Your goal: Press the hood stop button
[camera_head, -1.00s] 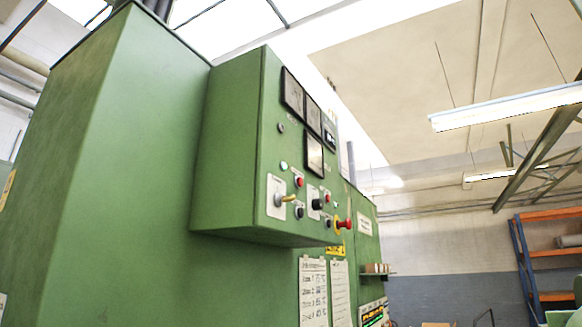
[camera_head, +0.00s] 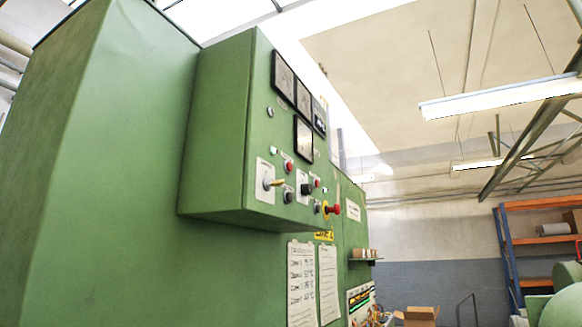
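A green control box (camera_head: 222,130) juts out from a tall green machine cabinet in the head view. Its front panel carries several controls. A large red mushroom button (camera_head: 333,209) with a yellow collar sits at the panel's lower right. Smaller red buttons show at the upper left (camera_head: 288,166) and further right (camera_head: 317,183). A yellow-handled switch (camera_head: 272,183) and dark knobs (camera_head: 306,189) sit among them. The labels are too small to read, so I cannot tell which control is the hood stop button. My gripper is not in view.
Paper sheets (camera_head: 301,284) hang below the box. A small shelf (camera_head: 365,258) sticks out farther along the machine. An orange and blue rack (camera_head: 507,250) and a cardboard box (camera_head: 420,316) stand at the back right. The space right of the panel looks open.

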